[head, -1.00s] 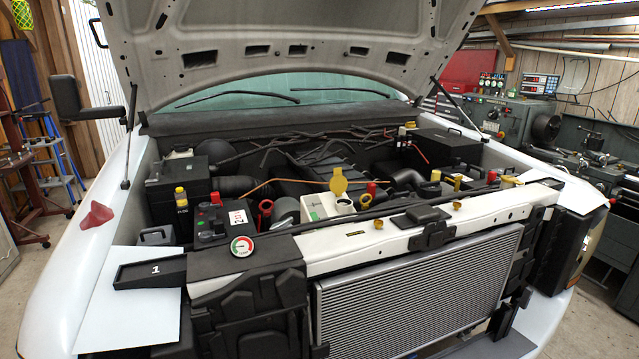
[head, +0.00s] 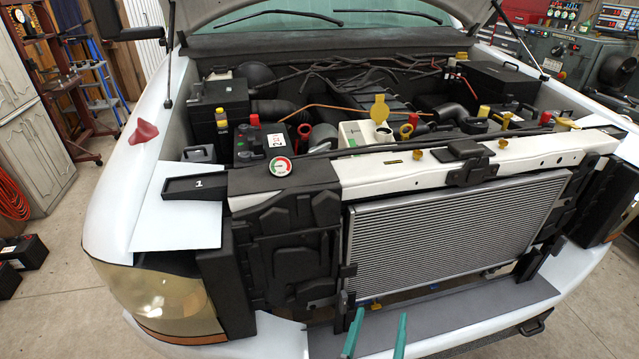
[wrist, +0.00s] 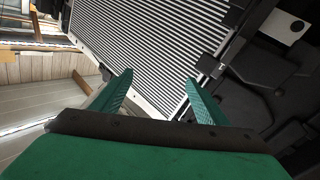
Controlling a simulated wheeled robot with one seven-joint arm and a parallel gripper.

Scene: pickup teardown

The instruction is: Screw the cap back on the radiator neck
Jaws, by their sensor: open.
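The radiator (head: 450,235) stands upright at the front of the pickup, its finned face towards me. I cannot tell for sure which part is the radiator neck or its loose cap. A round disc with red and green marks (head: 280,168) rests on the black left end of the front crossbar. Behind the bar, a pale tank (head: 355,135) shows an open mouth and a yellow flap (head: 380,109) standing up. My gripper (head: 378,316) is open and empty, low in front of the radiator. In the wrist view, its green fingers (wrist: 158,82) are spread before the radiator fins.
A black tray marked 1 (head: 195,186) lies on a white sheet (head: 165,225) on the left fender. A red funnel-like piece (head: 144,132) is on that fender. The white crossbar (head: 500,158) carries a black latch. A dark lower ledge (head: 490,305) juts out below the radiator. Open floor lies in front.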

